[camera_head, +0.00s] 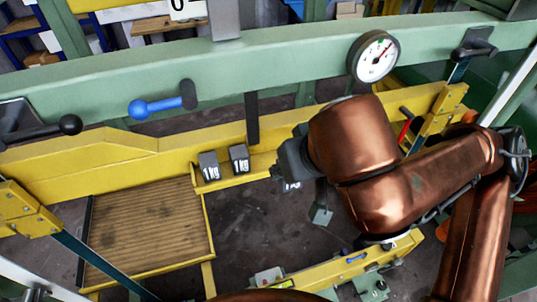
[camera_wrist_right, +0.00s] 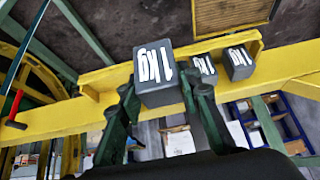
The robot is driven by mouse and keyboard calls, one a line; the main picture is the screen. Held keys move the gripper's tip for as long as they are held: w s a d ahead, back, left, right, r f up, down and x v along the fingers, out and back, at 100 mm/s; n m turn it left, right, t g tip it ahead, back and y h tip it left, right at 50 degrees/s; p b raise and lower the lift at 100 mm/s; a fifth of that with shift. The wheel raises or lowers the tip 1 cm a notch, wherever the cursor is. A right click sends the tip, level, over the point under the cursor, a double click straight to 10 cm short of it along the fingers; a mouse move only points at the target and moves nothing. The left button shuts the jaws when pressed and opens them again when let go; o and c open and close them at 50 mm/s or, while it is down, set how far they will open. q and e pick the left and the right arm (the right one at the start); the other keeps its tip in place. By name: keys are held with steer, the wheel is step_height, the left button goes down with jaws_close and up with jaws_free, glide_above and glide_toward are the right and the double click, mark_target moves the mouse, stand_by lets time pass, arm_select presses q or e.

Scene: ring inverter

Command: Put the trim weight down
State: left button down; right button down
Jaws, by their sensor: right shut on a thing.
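My right gripper (camera_wrist_right: 157,92) is shut on a dark grey block weight marked 1kg (camera_wrist_right: 158,72), which sits between its two fingers. In the head view my right arm and gripper hide most of this weight (camera_head: 291,186); a part shows just right of the yellow ledge (camera_head: 243,179). I cannot tell whether it touches the ledge. Two more 1kg weights stand side by side on the ledge, a left one (camera_head: 209,166) and a right one (camera_head: 239,158). They also show in the wrist view (camera_wrist_right: 238,62), right of the held weight. My left gripper is not in view.
A wooden-floored tray (camera_head: 150,228) with yellow edges lies left of the ledge. A green beam (camera_head: 260,69) crosses above, carrying a dial gauge (camera_head: 374,57) and a blue handle (camera_head: 160,104). A dark bar (camera_head: 252,118) hangs behind the weights.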

steer(key=shift+r, duration=0.2)
steer(key=w+a+f, duration=0.1)
steer(key=w, duration=0.2)
steer(key=w+a+f, duration=0.1)
steer(key=w+f, duration=0.1)
steer(key=w, duration=0.1)
steer(key=w+a+f, duration=0.1)
steer(key=w+f, duration=0.1)
steer(key=w, duration=0.2)
steer(key=shift+a+f, duration=0.15)
steer(key=shift+a, duration=0.1)
steer(key=w+f, duration=0.1)
steer(key=w+a+f, duration=0.1)
steer(key=w, duration=0.1)
steer(key=shift+f, duration=0.2)
